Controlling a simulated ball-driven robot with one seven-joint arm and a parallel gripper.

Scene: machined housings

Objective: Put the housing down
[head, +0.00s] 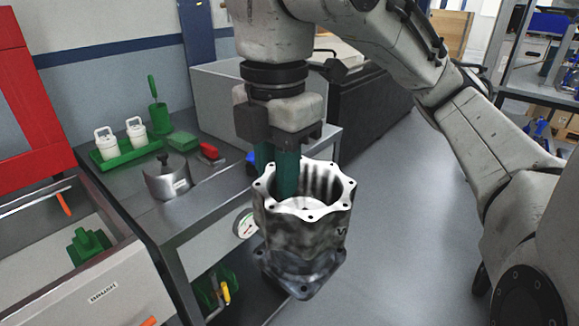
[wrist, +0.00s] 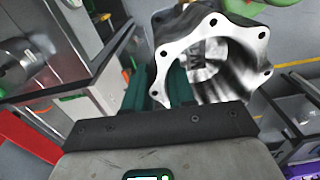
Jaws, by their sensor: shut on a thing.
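The housing (head: 305,240) is a grey metal cylinder with a scalloped, bolt-holed top rim and a flanged base. In the head view it hangs upright, in front of the bench's right part. My gripper (head: 278,172) reaches down at its left rim, with green fingers shut on the housing wall. One finger is inside the bore and the other is outside. In the wrist view the housing (wrist: 207,50) shows its open bore beyond the green fingers (wrist: 160,85). Its base flange is partly hidden there.
A grey metal bench (head: 205,200) holds a green tray (head: 122,151) with two white containers, a metal pot (head: 168,180) and a red-handled item (head: 209,152). A drawer labelled BRUSH (head: 100,290) stands at the left. Open floor (head: 410,220) lies to the right.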

